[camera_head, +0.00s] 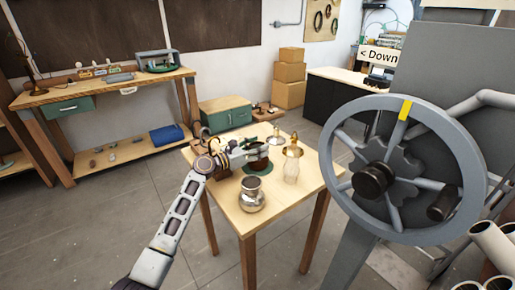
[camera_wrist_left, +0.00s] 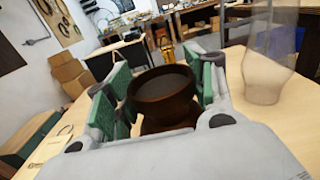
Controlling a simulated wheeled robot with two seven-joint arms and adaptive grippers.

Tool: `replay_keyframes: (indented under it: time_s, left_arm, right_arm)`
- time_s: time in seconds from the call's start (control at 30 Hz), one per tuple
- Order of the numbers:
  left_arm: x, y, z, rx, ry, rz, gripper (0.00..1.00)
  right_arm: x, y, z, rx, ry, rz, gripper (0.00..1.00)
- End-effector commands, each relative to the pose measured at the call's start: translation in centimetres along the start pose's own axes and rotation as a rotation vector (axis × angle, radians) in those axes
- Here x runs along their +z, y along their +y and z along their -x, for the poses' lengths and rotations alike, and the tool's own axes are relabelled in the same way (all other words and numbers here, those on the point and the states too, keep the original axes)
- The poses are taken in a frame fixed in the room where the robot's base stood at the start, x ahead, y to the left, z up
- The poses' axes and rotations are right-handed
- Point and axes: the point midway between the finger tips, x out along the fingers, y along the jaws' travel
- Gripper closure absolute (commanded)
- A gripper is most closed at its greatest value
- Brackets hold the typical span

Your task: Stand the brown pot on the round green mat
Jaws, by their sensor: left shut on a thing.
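The brown pot (camera_head: 258,161) is over the round green mat (camera_head: 257,171) on the small wooden table in the head view. Only part of the mat shows, below the pot, and I cannot tell whether the pot touches it. My left gripper (camera_head: 250,156) comes in from the left and is shut on the pot. In the left wrist view the pot (camera_wrist_left: 162,95) is upright between the green finger pads of the gripper (camera_wrist_left: 160,92). My right gripper is not in view.
On the table (camera_head: 310,187), a silver lamp part (camera_head: 251,198) stands in front, a brass-and-glass lamp (camera_head: 292,162) to the right, and a small metal piece (camera_head: 276,138) behind. A large grey handwheel (camera_head: 403,105) stands at the right. The table's right front is clear.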

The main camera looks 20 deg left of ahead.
Motion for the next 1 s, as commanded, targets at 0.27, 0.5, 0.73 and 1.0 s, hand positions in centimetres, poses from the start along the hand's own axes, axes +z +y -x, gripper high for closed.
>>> replay_keyframes:
  time_s: [0.27, 0.5, 0.73, 1.0]
  left_arm:
    - [-0.2, 0.0, 0.0, 0.000, 0.001, 0.000, 0.30]
    - [-0.2, 0.0, 0.0, 0.000, 0.001, 0.000, 0.24]
    - [0.0, 0.0, 0.0, 0.000, 0.000, -0.001, 0.24]
    - [0.0, 0.1, 1.4, 0.001, 0.001, -0.001, 0.24]
  right_arm:
    - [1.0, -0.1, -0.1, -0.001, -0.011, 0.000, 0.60]
    - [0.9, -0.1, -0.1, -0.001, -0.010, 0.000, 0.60]
    - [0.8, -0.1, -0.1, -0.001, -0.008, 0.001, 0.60]
    - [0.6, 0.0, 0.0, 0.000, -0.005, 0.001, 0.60]
